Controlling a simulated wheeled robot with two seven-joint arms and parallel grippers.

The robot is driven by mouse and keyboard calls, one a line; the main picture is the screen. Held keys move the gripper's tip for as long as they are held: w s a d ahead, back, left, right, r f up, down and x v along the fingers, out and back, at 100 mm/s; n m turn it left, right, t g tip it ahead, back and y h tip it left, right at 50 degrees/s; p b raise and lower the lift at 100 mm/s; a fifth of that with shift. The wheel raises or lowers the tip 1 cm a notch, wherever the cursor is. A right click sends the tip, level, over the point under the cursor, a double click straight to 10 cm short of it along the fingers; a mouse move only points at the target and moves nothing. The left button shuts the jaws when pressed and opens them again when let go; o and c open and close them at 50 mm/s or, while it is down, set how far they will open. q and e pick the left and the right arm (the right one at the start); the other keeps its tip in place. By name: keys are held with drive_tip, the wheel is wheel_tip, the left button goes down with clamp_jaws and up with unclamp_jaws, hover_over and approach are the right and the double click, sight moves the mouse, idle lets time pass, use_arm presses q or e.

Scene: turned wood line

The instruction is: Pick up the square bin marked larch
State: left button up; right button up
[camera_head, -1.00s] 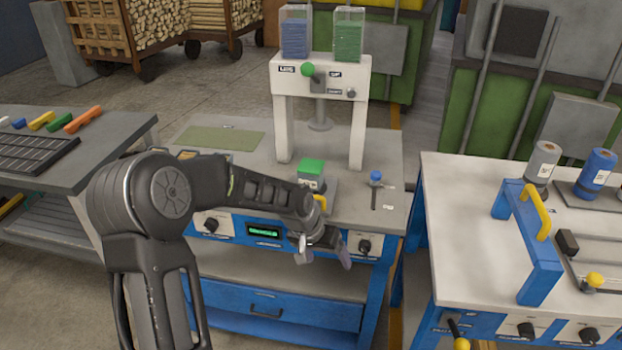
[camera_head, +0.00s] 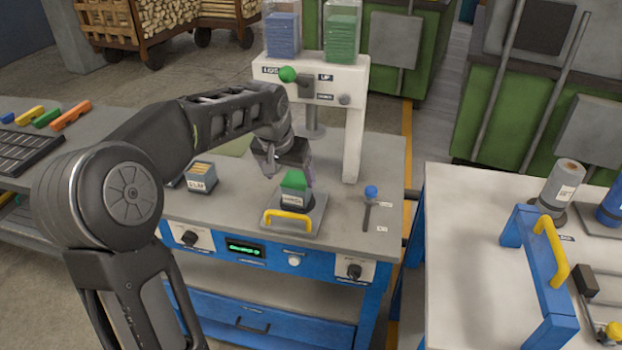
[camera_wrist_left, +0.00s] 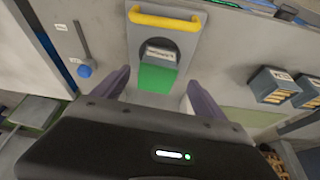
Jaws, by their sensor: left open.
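A small grey square bin (camera_head: 295,198) with green contents and a white label stands on a grey plate with a yellow handle. Its label is too small to read surely. A second square bin (camera_head: 200,178) with orange-yellow contents stands to its left, with a label that looks like ELM. My left gripper (camera_head: 287,174) is open just above and behind the green-filled bin. In the left wrist view the open fingers (camera_wrist_left: 157,92) lie to either side of the green top, apart from it. Two orange-filled bins (camera_wrist_left: 275,85) show at the right there. My right gripper is out of view.
A white press frame (camera_head: 354,125) with blue and green hoppers stands behind the bin. The yellow handle (camera_head: 288,222) is in front of it. A blue-knobbed lever (camera_head: 369,200) is at the right. A white-topped bench (camera_head: 465,250) stands further right.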

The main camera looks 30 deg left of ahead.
sight(295, 182)
use_arm(q)
drive_tip(key=shift+w, duration=0.55)
drive_tip(key=shift+s+r, duration=0.1)
drive_tip(key=shift+s, duration=0.15)
drive_tip(key=shift+x, duration=1.35)
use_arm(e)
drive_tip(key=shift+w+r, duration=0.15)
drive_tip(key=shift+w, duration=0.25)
use_arm(q)
drive_tip(key=p+x, duration=0.1)
drive_tip(key=x, duration=0.4)
drive_tip(key=shift+w, duration=0.2)
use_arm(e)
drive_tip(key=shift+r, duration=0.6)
use_arm(q)
drive_tip(key=shift+c, duration=0.2)
drive_tip(key=c, duration=1.6)
